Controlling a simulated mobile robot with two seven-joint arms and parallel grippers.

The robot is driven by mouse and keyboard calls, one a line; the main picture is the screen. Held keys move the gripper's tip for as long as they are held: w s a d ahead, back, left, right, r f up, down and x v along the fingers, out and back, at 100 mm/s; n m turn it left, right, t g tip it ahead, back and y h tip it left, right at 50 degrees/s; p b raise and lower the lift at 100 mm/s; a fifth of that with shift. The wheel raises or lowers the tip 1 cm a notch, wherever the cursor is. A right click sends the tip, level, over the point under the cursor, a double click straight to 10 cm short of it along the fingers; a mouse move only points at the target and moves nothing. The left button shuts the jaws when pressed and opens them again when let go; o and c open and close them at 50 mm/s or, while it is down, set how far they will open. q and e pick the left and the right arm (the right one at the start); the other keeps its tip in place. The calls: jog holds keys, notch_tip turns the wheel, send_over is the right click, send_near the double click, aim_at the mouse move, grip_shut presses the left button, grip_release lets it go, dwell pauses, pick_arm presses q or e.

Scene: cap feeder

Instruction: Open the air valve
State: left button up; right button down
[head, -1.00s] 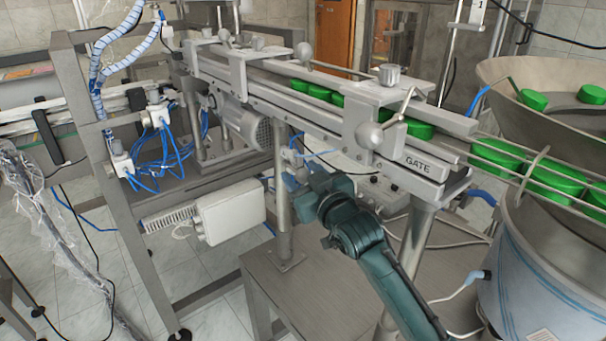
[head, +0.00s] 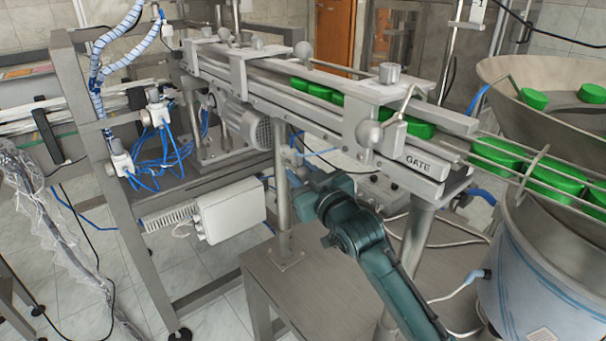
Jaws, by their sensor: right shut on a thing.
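My right gripper (head: 297,180) is beside the vertical steel post under the cap rail, seen from behind its teal wrist. It is shut on a small part at the blue air fittings (head: 292,158), which looks to be the air valve. The wrist and fingers hide most of the valve, so its handle angle cannot be told. My left gripper is not in view.
The steel post (head: 282,205) stands just left of my gripper, and the rail with the GATE plate (head: 419,166) runs above. A white box (head: 230,210) hangs to the left. Green caps (head: 497,153) lie on the chute beside the bowl (head: 560,75). The steel table (head: 300,285) below is mostly bare.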

jog(key=shift+f+b, duration=0.3)
jog(key=shift+b, duration=0.1)
jog(key=shift+f+t+b, duration=0.4)
jog(key=shift+t+b, duration=0.1)
jog(key=shift+b, duration=0.65)
jog(key=f+t+b, duration=0.1)
jog(key=b, duration=0.2)
jog(key=shift+y, duration=0.4)
pick_arm(q)
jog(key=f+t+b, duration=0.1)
jog(key=b, duration=0.2)
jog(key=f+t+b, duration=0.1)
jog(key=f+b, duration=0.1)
jog(key=b, duration=0.2)
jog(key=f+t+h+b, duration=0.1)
jog(key=b, duration=0.2)
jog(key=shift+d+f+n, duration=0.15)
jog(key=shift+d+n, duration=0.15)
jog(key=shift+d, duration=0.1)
pick_arm(e)
jog(key=t, duration=0.1)
jog(key=f+m+t, duration=0.1)
jog(key=t, duration=0.1)
jog(key=w+m+t+y, duration=0.1)
jog(key=shift+a+f+t, duration=0.15)
jog(key=shift+a+t, duration=0.15)
jog(key=shift+t, duration=0.1)
jog(key=c, duration=1.1)
grip_release()
jog(key=shift+c, duration=0.2)
